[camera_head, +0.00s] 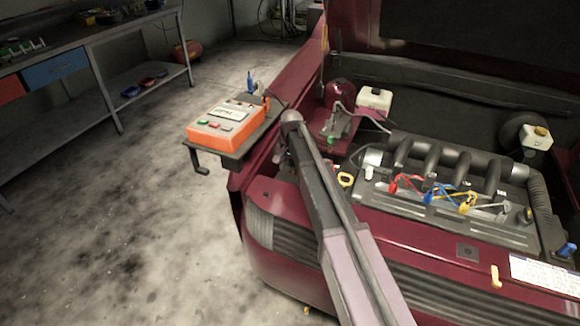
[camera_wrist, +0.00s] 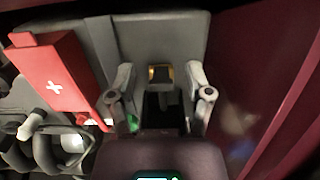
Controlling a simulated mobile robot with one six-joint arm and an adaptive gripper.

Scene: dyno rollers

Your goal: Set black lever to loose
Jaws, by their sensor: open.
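My gripper (camera_wrist: 160,76) is open in the wrist view, with one finger on each side and a gap between them. In that gap is a small dark part (camera_wrist: 160,101) with a yellow-orange piece (camera_wrist: 160,73) at its far end. It may be the black lever, but its setting cannot be read. The fingers appear apart from it. A grey box (camera_wrist: 190,35), which looks like a battery, lies behind the gripper. A red cover with a white plus (camera_wrist: 58,72) sits at its left. In the head view my gripper is hidden behind my arm.
A dark red body panel (camera_wrist: 270,95) stands close on the right of the wrist view. Hoses (camera_wrist: 45,150) lie at lower left. The head view shows the engine (camera_head: 450,165) with coloured levers, an orange tester (camera_head: 224,122) and a workbench (camera_head: 85,50).

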